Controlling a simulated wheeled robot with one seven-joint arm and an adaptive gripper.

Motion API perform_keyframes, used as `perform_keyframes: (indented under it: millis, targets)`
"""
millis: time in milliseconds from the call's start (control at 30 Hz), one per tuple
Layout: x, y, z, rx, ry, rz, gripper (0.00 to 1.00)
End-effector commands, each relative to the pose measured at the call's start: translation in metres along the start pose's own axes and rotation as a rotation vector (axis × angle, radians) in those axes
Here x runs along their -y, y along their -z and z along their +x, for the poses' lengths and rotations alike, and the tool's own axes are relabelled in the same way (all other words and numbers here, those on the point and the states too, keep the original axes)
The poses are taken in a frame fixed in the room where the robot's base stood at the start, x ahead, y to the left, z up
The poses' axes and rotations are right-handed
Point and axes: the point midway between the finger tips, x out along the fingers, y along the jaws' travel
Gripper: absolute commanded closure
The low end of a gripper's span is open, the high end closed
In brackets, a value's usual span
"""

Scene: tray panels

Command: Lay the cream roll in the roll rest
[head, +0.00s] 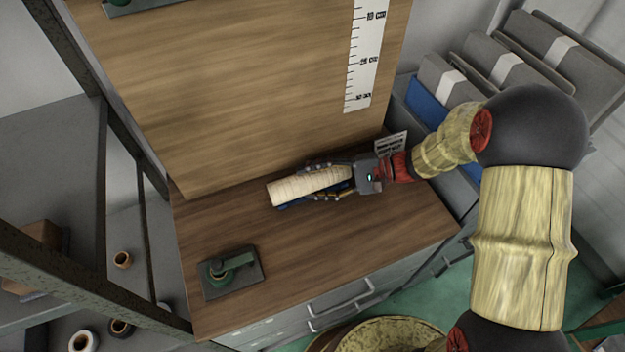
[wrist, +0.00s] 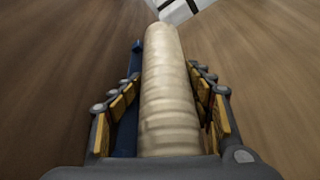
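The cream roll (head: 300,185) is a long ribbed cylinder lying along the wooden worktop close to the back panel. It also shows in the wrist view (wrist: 168,90), running lengthwise between my fingers. A blue piece, apparently the roll rest (head: 328,191), shows along the roll's near side; in the wrist view the blue (wrist: 127,130) shows left of the roll. The roll hides most of it, so I cannot tell how fully it is seated. My gripper (head: 310,183) is around the roll, fingers spread on both sides, with a visible gap on the left in the wrist view.
A dark plate with a green clamp-like fitting (head: 231,270) sits at the worktop's front left. A wooden panel with a white ruler strip (head: 363,60) rises behind the roll. A small printed card (head: 391,145) stands near my wrist. The worktop (head: 350,235) in front is clear.

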Motion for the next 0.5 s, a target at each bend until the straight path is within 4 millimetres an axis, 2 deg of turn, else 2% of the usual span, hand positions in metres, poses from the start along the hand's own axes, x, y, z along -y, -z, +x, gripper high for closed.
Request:
perform_keyframes:
  millis: [33, 300, 500]
  targets:
    - [-0.0107, 0.0025, 0.0016, -0.004, -0.012, 0.013, 0.51]
    - [-0.0100, 0.0028, 0.0010, -0.006, -0.011, 0.011, 0.37]
    - [-0.0032, -0.0006, -0.0009, -0.007, -0.012, 0.008, 0.37]
